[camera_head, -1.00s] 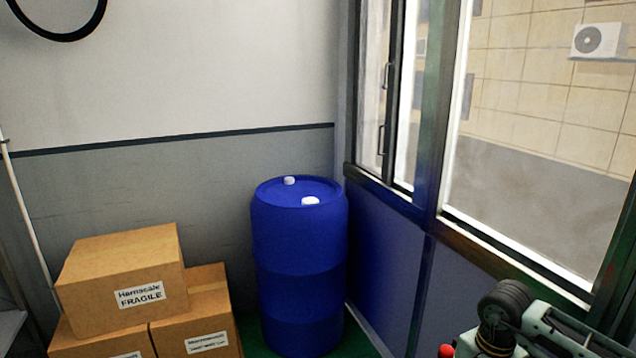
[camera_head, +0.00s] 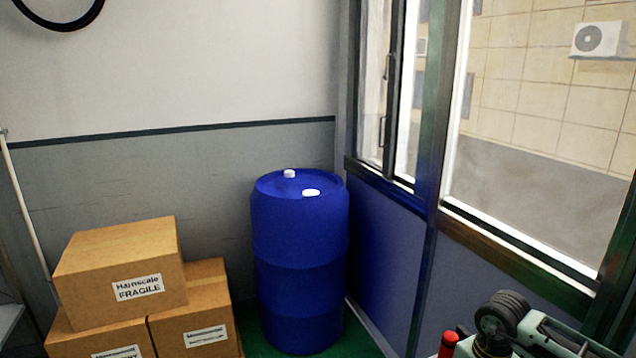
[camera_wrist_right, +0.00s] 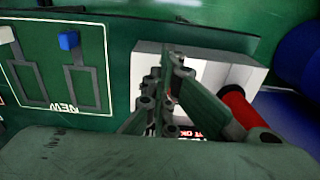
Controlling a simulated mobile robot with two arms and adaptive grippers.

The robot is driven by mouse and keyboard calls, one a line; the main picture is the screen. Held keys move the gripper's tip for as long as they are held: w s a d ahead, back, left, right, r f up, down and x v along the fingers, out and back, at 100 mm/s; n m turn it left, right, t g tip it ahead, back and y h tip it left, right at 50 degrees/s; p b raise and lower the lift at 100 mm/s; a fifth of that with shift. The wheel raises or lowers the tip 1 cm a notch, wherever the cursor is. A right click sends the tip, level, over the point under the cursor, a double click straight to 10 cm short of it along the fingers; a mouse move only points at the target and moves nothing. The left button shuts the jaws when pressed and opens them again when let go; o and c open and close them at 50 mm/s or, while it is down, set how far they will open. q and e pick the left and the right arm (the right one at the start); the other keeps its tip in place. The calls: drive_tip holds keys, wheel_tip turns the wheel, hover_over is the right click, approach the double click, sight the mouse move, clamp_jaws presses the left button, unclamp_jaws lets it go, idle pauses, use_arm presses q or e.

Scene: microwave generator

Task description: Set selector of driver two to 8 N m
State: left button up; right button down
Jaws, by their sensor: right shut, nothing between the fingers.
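My right gripper (camera_wrist_right: 160,92) shows in the right wrist view. Its dark fingers are closed with nothing between them, in front of a white block (camera_wrist_right: 217,75) on a green panel (camera_wrist_right: 125,45). To the left is a framed area with two slots. One slot has a blue knob (camera_wrist_right: 69,40), the other a pale knob (camera_wrist_right: 6,34). I cannot tell which part is driver two's selector, and no 8 N m mark is readable. A red cylinder (camera_wrist_right: 240,106) lies right of the fingers. My left gripper is not in view.
In the head view, a blue barrel (camera_head: 300,265) stands in the corner, with several cardboard boxes (camera_head: 120,270) to its left. A window frame (camera_head: 434,110) is on the right. A red object (camera_head: 448,341) shows at the bottom edge. Lit red lettering (camera_wrist_right: 188,134) is partly covered by the gripper.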

drive_tip(key=shift+s+f+b, duration=0.15)
drive_tip(key=shift+f+b, duration=0.3)
drive_tip(key=shift+f, duration=0.05)
idle(0.4)
drive_tip(key=shift+w+a+f+b, duration=0.1)
drive_tip(key=shift+w+a+b, duration=0.1)
drive_tip(key=shift+w+b, duration=0.65)
drive_tip(key=shift+w+r+b, duration=0.3)
drive_tip(key=shift+w+b, duration=0.2)
drive_tip(key=shift+b, duration=0.35)
drive_tip(key=shift+w+r, duration=0.15)
drive_tip(key=shift+a, duration=0.35)
wheel_tip(320, 180, up, 6)
drive_tip(key=p, duration=0.3)
drive_tip(key=shift+a, duration=0.15)
